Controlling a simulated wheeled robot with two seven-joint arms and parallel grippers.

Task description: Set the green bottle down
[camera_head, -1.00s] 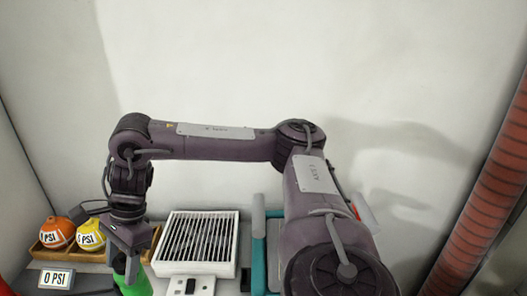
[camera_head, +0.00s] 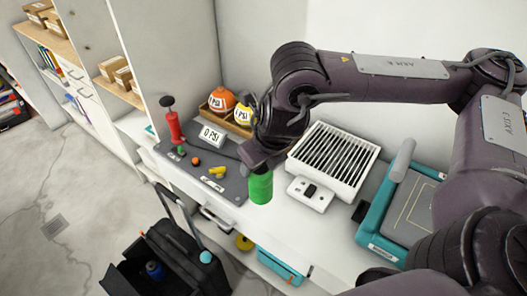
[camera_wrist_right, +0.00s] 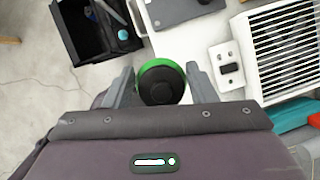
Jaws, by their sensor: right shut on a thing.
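The green bottle (camera_head: 261,188) hangs upright below my right gripper (camera_head: 262,166) in the head view, over the white counter (camera_head: 262,225) near its front edge. In the right wrist view, the bottle (camera_wrist_right: 161,82) shows from above as a black cap with a green rim. It sits between the two fingers of my right gripper (camera_wrist_right: 160,85), which is shut on it. I cannot tell how far the bottle's base is from the counter. My left gripper is not in view.
A white vented box (camera_head: 333,158) and a white switch plate (camera_head: 310,194) lie right of the bottle. A grey mat (camera_head: 205,180) with small parts and a red pump (camera_head: 173,125) is left. A wooden tray (camera_head: 216,114) holds two balls. A black open case (camera_head: 170,260) stands on the floor.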

